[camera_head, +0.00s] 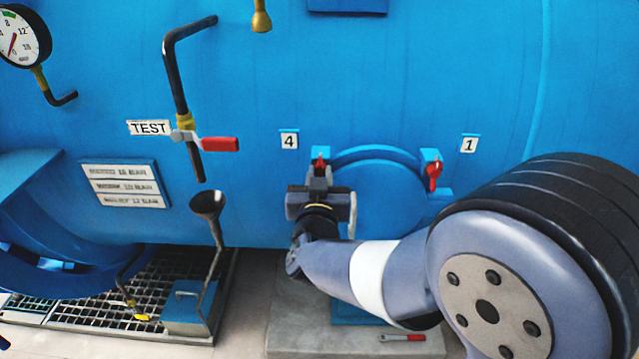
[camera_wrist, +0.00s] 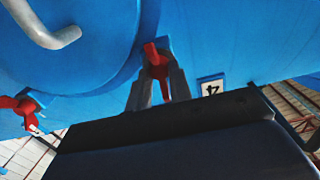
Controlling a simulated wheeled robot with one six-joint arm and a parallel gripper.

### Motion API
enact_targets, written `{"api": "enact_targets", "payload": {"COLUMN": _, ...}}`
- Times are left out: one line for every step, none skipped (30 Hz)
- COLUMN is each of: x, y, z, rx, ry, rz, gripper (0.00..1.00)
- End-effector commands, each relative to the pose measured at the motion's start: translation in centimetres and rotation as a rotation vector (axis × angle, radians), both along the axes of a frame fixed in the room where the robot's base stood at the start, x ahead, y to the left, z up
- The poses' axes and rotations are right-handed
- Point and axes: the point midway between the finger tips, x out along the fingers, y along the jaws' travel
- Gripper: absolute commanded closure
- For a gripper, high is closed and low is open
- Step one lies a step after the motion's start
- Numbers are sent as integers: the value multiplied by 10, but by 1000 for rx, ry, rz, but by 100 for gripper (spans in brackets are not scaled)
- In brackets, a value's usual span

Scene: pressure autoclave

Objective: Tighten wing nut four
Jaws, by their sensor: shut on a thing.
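The red wing nut four (camera_head: 320,164) sits at the upper left of the round blue door (camera_head: 378,200), below the label 4 (camera_head: 289,140). My gripper (camera_head: 320,172) is shut on this wing nut. In the wrist view the two grey fingers of my gripper (camera_wrist: 160,88) stand on either side of the red wing nut (camera_wrist: 153,58), with the label 4 (camera_wrist: 211,88) beside it. My wrist and arm hide the lower left part of the door in the head view.
Another red wing nut (camera_head: 433,174) is at the door's upper right under label 1 (camera_head: 469,143). A red-handled test valve (camera_head: 218,144) and a funnel (camera_head: 207,205) are to the left.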

Motion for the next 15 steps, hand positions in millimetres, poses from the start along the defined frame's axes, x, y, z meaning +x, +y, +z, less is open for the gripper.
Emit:
{"api": "enact_targets", "payload": {"x": 0, "y": 0, "z": -1, "rx": 7, "ry": 1, "rz": 0, "gripper": 100}}
{"api": "enact_targets", "payload": {"x": 0, "y": 0, "z": 0, "rx": 9, "ry": 1, "rz": 0, "gripper": 100}}
{"api": "enact_targets", "payload": {"x": 0, "y": 0, "z": 0, "rx": 9, "ry": 2, "rz": 0, "gripper": 100}}
{"api": "enact_targets", "payload": {"x": 0, "y": 0, "z": 0, "rx": 9, "ry": 2, "rz": 0, "gripper": 100}}
{"api": "enact_targets", "payload": {"x": 0, "y": 0, "z": 0, "rx": 9, "ry": 2, "rz": 0, "gripper": 100}}
{"api": "enact_targets", "payload": {"x": 0, "y": 0, "z": 0, "rx": 9, "ry": 2, "rz": 0, "gripper": 100}}
{"api": "enact_targets", "payload": {"x": 0, "y": 0, "z": 0, "rx": 8, "ry": 2, "rz": 0, "gripper": 100}}
{"api": "enact_targets", "payload": {"x": 0, "y": 0, "z": 0, "rx": 8, "ry": 2, "rz": 0, "gripper": 100}}
{"api": "enact_targets", "payload": {"x": 0, "y": 0, "z": 0, "rx": 8, "ry": 2, "rz": 0, "gripper": 100}}
{"api": "enact_targets", "payload": {"x": 0, "y": 0, "z": 0, "rx": 8, "ry": 2, "rz": 0, "gripper": 78}}
{"api": "enact_targets", "payload": {"x": 0, "y": 0, "z": 0, "rx": 8, "ry": 2, "rz": 0, "gripper": 75}}
{"api": "enact_targets", "payload": {"x": 0, "y": 0, "z": 0, "rx": 8, "ry": 2, "rz": 0, "gripper": 72}}
{"api": "enact_targets", "payload": {"x": 0, "y": 0, "z": 0, "rx": 8, "ry": 2, "rz": 0, "gripper": 69}}
{"api": "enact_targets", "payload": {"x": 0, "y": 0, "z": 0, "rx": 8, "ry": 2, "rz": 0, "gripper": 67}}
{"api": "enact_targets", "payload": {"x": 0, "y": 0, "z": 0, "rx": 8, "ry": 2, "rz": 0, "gripper": 64}}
